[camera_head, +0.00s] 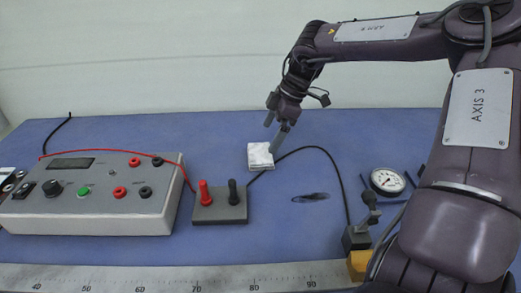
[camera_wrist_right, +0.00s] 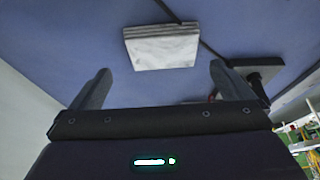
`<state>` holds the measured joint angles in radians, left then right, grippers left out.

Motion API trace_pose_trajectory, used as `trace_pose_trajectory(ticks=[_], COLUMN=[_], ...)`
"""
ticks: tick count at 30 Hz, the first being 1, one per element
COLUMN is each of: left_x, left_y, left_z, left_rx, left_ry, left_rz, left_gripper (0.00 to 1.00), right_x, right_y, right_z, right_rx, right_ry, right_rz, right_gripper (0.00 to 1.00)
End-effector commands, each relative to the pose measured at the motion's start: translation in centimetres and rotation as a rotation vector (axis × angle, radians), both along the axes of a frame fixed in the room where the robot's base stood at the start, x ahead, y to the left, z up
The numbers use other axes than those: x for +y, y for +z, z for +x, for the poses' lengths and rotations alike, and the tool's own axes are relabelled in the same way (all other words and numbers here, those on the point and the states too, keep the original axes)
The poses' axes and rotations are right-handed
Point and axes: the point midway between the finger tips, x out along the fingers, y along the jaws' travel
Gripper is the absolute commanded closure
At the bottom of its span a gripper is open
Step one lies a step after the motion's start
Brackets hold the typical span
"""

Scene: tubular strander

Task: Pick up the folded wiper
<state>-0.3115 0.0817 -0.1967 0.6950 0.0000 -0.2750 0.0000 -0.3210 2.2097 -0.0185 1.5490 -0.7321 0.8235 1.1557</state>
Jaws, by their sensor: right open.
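The folded wiper (camera_head: 260,155) is a small white folded cloth lying on the blue bench top. It also shows in the right wrist view (camera_wrist_right: 162,48), ahead of the fingers and roughly midway between them. My right gripper (camera_head: 277,133) is open and empty, with its fingers pointing down close to the wiper. In the right wrist view the right gripper (camera_wrist_right: 160,85) has its two fingers wide apart with nothing between them. In the head view one fingertip overlaps the wiper's upper right edge; I cannot tell whether it touches. My left gripper is not in view.
A grey instrument box (camera_head: 90,195) stands at the left. A terminal block (camera_head: 220,207) with red and black posts is just in front of the wiper. A black cable (camera_head: 325,152) runs beside the wiper. A dial gauge (camera_head: 388,181) sits at right, a ruler (camera_head: 170,278) along the front.

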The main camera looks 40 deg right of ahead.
Motion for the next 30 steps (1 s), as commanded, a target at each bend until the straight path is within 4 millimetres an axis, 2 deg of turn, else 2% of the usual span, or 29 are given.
trace_pose_trajectory(ticks=[12, 16, 22, 27, 30], left_x=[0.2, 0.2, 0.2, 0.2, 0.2], left_y=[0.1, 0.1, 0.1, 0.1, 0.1], left_z=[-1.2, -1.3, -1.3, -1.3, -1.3], left_rx=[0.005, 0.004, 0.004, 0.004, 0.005], left_ry=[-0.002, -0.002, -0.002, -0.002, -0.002], left_rz=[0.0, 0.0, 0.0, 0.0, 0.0], left_gripper=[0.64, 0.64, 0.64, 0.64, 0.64], right_x=[1.9, 2.1, 2.1, 2.1, 2.1], right_y=[-5.2, -5.8, -5.9, -5.8, -5.8], right_z=[1.2, 1.5, 1.5, 1.5, 1.5], right_rx=[0.003, 0.0, 0.0, 0.0, 0.0], right_ry=[-0.001, -0.001, -0.002, -0.001, -0.001], right_rz=[0.0, 0.0, 0.0, 0.0, 0.0], right_gripper=[0.0, 0.0, 0.0, 0.22, 0.32])
